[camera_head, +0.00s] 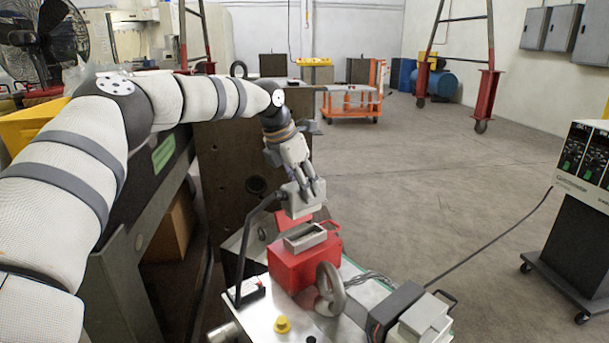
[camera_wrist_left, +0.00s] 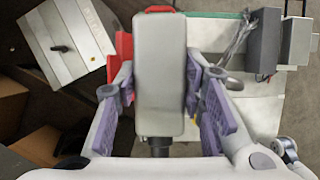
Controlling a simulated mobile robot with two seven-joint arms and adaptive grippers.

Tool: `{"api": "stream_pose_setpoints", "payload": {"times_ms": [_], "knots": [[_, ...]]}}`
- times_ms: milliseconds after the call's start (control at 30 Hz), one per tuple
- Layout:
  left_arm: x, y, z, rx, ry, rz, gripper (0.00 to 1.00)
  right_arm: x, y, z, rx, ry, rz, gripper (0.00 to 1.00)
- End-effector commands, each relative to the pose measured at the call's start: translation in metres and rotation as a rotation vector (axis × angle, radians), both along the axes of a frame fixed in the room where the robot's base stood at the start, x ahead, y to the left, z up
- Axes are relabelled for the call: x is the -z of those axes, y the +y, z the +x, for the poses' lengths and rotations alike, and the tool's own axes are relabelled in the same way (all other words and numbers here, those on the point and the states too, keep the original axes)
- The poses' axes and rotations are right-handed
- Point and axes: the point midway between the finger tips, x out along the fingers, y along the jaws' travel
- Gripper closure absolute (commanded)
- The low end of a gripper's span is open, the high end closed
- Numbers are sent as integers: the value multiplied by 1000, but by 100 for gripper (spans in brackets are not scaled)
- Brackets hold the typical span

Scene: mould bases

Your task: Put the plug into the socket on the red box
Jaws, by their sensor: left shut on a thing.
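The grey block-shaped plug (camera_head: 300,203) is held between the fingers of my left gripper (camera_head: 304,188), above the red box and apart from the socket as far as I can see. A dark cable runs from the plug down to the left. In the left wrist view the plug (camera_wrist_left: 160,75) sits between the purple finger pads and hides most of the red box (camera_wrist_left: 123,48). In the head view the red box (camera_head: 290,272) stands on a light table, with the grey rectangular socket (camera_head: 305,238) on top, opening upward. My right gripper is not in view.
The light table (camera_head: 262,318) also bears a metal ring (camera_head: 330,290), a yellow knob (camera_head: 282,324) and a dark and grey connector block (camera_head: 410,318). A large dark mould plate (camera_head: 225,160) stands behind on the left. The floor to the right is mostly clear, up to a wheeled control cabinet (camera_head: 575,230).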

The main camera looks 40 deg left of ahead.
Motion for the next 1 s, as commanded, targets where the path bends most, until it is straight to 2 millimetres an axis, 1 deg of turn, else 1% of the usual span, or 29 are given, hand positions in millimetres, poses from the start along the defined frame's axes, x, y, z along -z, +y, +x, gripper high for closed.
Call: {"api": "stream_pose_setpoints", "payload": {"times_ms": [33, 100, 300, 400, 567, 1000], "knots": [[10, 0, 0, 1, 4, -1, 100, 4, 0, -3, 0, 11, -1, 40], [18, 0, 0, 0, 1, -1, 100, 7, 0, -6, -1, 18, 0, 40], [40, 0, 0, 0, 1, -1, 100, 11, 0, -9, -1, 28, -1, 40], [47, -1, 0, 2, 0, -1, 100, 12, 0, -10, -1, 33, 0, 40], [51, -1, 1, 2, -2, 0, 100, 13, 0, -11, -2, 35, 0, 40], [52, -1, 3, 1, -10, 0, 100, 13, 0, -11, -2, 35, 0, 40]]}}
